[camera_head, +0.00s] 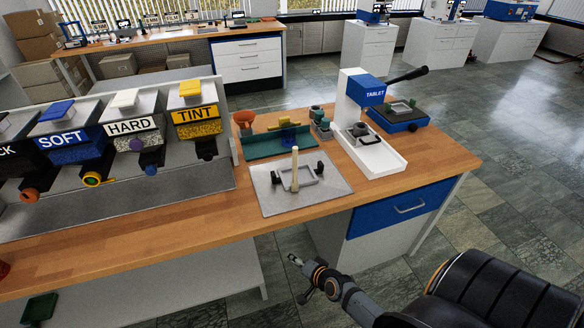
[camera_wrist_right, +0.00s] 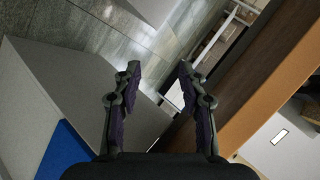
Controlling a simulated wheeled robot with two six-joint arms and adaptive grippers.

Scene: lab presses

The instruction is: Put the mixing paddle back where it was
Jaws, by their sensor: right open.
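A pale wooden upright stick (camera_head: 295,168), which looks like the mixing paddle, stands at a small grey square frame on a metal plate (camera_head: 265,198) on the bench. I cannot tell whether it stands in the frame or in front of it. My right gripper (camera_head: 294,261) is in front of the bench's front edge, below and apart from the stick. In the right wrist view its two fingers (camera_wrist_right: 160,72) are spread with nothing between them. My left gripper is not in view.
Hoppers marked SOFT (camera_head: 65,140), HARD (camera_head: 133,128) and TINT (camera_head: 197,117) stand at left. A green rack (camera_head: 270,146) is behind the plate. A white tablet press (camera_head: 377,160) stands right of it. A wooden bench edge (camera_wrist_right: 250,90) lies close to the gripper.

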